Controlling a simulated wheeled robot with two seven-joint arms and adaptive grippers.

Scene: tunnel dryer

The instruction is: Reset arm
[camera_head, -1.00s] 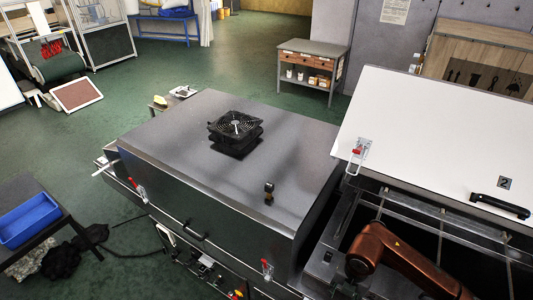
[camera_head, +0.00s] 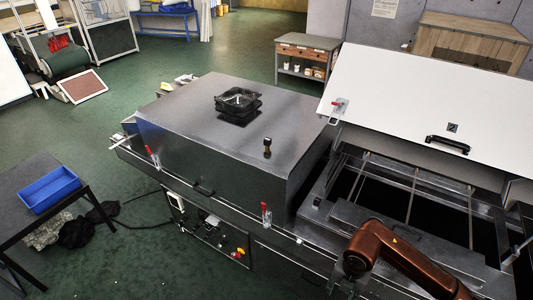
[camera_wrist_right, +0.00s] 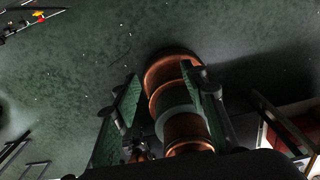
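My right arm (camera_head: 385,250), copper-coloured, is bent at the lower right of the head view, in front of the open dryer section. Copper and grey parts of my own body show behind and between the fingers, and I see no object held. Green floor (camera_wrist_right: 70,80) lies beyond. My left gripper is not in view.
The grey dryer housing (camera_head: 180,110) with a black fan (camera_head: 238,103) fills the middle. A white lid (camera_head: 400,100) marked 2 stands raised at the right over an open frame. A dark table (camera_head: 30,180) with a blue tray (camera_head: 48,188) is at the left.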

